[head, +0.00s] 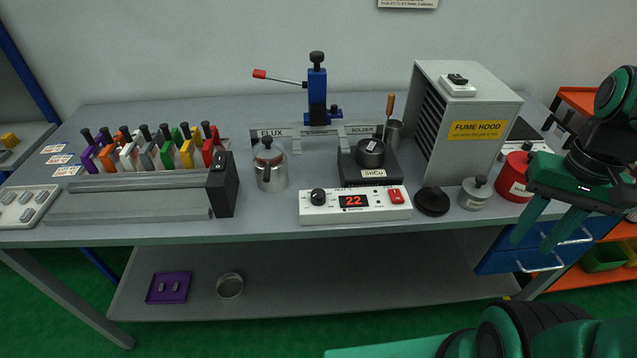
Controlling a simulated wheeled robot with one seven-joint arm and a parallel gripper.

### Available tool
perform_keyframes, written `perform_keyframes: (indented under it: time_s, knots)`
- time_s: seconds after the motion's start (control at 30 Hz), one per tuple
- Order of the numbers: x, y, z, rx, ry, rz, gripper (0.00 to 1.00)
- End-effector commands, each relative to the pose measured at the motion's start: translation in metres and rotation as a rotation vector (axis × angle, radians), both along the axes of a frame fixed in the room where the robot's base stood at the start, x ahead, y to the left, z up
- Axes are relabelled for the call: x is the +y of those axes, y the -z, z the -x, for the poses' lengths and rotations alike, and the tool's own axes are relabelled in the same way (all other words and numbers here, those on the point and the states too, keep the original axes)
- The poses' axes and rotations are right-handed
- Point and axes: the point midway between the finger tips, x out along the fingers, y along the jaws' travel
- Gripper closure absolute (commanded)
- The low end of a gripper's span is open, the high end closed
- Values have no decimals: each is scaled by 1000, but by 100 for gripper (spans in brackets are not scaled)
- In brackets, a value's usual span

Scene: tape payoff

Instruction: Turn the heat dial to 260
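The heat dial (318,196) is a black knob at the left of a white control box (355,216) near the bench's front edge. The box's red display (353,201) reads 22. A red switch (396,196) sits at the box's right end. The dial's pointer is too small to read. My gripper (531,236) hangs at the right, in front of the bench edge and well away from the dial. Its two green fingers are apart with nothing seen between them.
Behind the box stands a solder pot (370,153). A metal flux can (269,166) stands to the left. A black round lid (431,202), a grey canister (475,193), a red canister (514,178) and the fume hood (467,125) stand between the box and my gripper.

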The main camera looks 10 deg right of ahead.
Motion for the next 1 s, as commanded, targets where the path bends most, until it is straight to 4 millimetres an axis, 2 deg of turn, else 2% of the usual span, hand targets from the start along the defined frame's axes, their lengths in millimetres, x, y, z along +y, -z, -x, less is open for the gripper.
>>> perform_keyframes:
  time_s: [0.03, 0.1, 0.17, 0.23, 0.37, 0.47, 0.57, 0.7, 0.8, 0.9, 1.0]
  knots:
    - [0, 0, 0, 0, 0, 0, 66]
    - [0, -3, 5, -6, -8, 0, 56]
    - [2, -7, 7, -15, -38, 2, 56]
    - [6, -11, -5, -16, -113, 6, 56]
    - [27, -24, -46, -18, -386, 17, 56]
    - [57, -36, -86, -23, -680, 27, 56]
    - [98, -46, -123, -28, -986, 35, 56]
    - [170, -56, -163, -35, -1410, 42, 56]
    - [226, -62, -180, -41, -1696, 45, 56]
    - [277, -65, -188, -48, -1936, 46, 56]
    - [316, -66, -189, -54, -2115, 45, 56]
